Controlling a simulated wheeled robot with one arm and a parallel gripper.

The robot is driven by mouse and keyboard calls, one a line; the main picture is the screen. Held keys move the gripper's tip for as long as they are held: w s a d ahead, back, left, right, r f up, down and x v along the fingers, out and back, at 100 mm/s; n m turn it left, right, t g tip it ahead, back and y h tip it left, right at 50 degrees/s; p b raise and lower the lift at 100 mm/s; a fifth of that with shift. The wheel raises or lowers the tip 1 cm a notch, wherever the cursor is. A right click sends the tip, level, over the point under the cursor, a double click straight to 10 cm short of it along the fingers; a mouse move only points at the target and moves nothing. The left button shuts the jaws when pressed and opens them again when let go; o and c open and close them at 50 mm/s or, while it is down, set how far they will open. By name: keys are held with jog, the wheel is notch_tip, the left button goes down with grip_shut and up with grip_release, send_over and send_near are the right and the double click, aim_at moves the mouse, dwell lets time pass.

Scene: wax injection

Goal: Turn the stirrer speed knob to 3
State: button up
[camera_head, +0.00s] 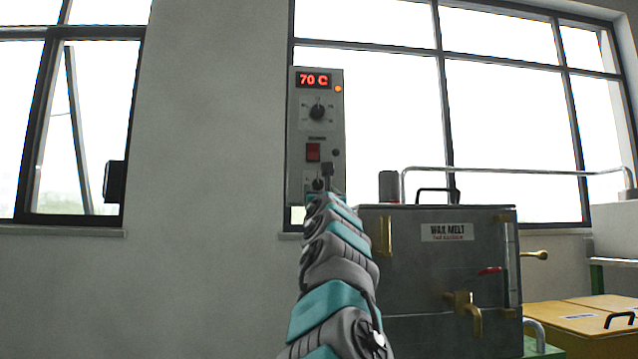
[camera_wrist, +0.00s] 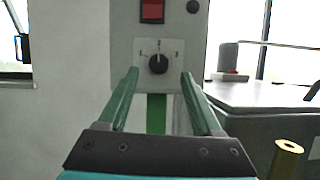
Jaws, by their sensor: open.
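The stirrer speed knob (camera_wrist: 158,64) is a round black dial low on the grey control panel (camera_wrist: 192,40), with marks 1, 2 and 3 around it. Its pointer looks close to straight up, near 2. My gripper (camera_wrist: 158,76) is open in the wrist view, with its green fingers on either side of the knob and slightly below it. I cannot tell whether they touch it. In the head view the knob (camera_head: 318,184) shows partly above my arm, and my gripper is mostly hidden there.
Above it on the panel are a red switch (camera_head: 313,152), another black knob (camera_head: 318,112) and a display reading 70 C (camera_head: 314,80). A grey wax melt tank (camera_head: 430,265) with rails and brass valves stands close on the right. The wall on the left is clear.

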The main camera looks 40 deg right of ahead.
aim_at(318, 185)
jog(key=shift+w+d+r+p, duration=0.35)
jog(key=shift+w+r+p, duration=0.35)
jog(key=shift+w+p, duration=0.05)
jog(key=shift+w+d+f+p, duration=0.1)
jog(key=shift+w+d+p, duration=0.25)
jog(key=shift+w, duration=0.1)
jog(key=shift+a, duration=0.1)
grip_shut()
